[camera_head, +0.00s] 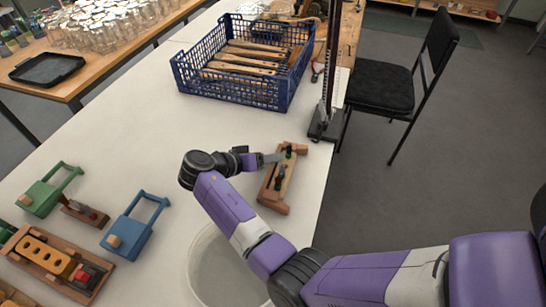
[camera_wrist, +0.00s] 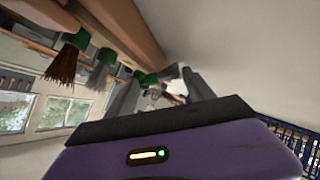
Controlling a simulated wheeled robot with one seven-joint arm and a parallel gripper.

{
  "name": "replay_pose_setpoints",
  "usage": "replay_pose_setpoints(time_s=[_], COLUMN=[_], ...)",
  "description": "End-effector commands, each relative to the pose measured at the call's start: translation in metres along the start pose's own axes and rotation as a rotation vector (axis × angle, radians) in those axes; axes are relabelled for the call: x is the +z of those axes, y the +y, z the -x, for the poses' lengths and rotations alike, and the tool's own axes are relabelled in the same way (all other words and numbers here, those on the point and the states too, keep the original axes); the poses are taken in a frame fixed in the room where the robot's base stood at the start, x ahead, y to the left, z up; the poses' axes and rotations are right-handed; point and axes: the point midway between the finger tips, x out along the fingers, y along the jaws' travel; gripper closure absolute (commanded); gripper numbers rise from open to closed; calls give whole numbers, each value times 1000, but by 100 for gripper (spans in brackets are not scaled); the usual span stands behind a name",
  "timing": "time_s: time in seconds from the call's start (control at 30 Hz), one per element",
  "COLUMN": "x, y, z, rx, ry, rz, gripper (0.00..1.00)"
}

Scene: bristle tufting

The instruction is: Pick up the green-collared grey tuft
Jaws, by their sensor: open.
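A small wooden rack (camera_head: 273,196) stands near the table's right edge, holding several green-collared tufts. In the wrist view, one tuft with brown bristles (camera_wrist: 66,66) hangs beside a green-collared tuft with greyer bristles (camera_wrist: 100,72). Another green collar (camera_wrist: 146,79) shows further right, its bristles unclear. In the head view the tufts are small and dark, and bristle colours cannot be told. My gripper (camera_head: 274,157) is at the upper end of the rack, close to the tufts. It is open, with nothing seen held. Contact with a tuft cannot be told.
A blue crate (camera_head: 222,93) with wooden handles stands behind the gripper. A dark upright stand (camera_head: 325,126) is close to the rack's right. A round translucent bin (camera_head: 205,262) is below my arm. Green (camera_head: 43,195) and blue (camera_head: 133,228) wooden fixtures are left. The middle of the table is clear.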

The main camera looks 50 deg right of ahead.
Motion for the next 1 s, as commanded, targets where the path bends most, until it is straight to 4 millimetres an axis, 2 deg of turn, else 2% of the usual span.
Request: replay_pose_setpoints(time_s=[0.07, 0.2, 0.3, 0.57, 0.77, 1.0], x=[0, 0, 0, -1, -8, -40], y=[0, 0, 0, 0, 6, 29], z=[0, 0, 0, 1, 6, 29], rx=[0, 0, 0, 0, 1, -2], ry=[0, 0, 0, 0, 0, 1], rz=[0, 0, 0, 0, -2, -8], gripper=[38, 66, 81, 81, 81, 81])
